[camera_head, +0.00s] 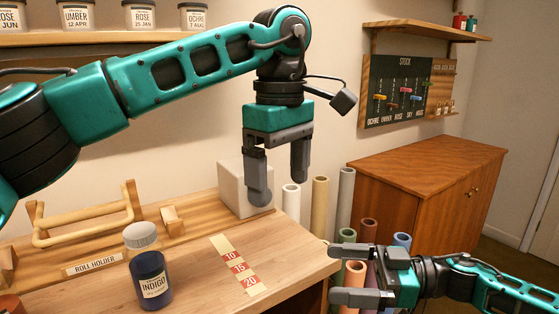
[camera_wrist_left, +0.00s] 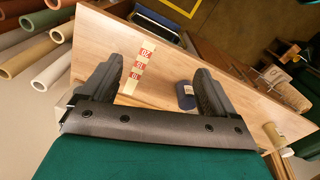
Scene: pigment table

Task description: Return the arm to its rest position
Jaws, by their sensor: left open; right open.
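My left arm reaches across the head view from the left, high over the table. Its gripper (camera_head: 282,183) points down, open and empty, above the right end of the wooden table (camera_head: 190,287) and in front of a white block (camera_head: 231,190). My right gripper (camera_head: 362,273) is at the lower right, open and empty, pointing left beside the table's right end, in front of the paper rolls.
An indigo jar (camera_head: 151,279) stands on the table near a roll holder (camera_head: 84,218). A numbered strip (camera_head: 238,266) lies to its right. Several upright rolls (camera_head: 319,204) stand beyond the table's end. A wooden cabinet (camera_head: 430,180) is at the right. Jars line a shelf (camera_head: 110,37) above.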

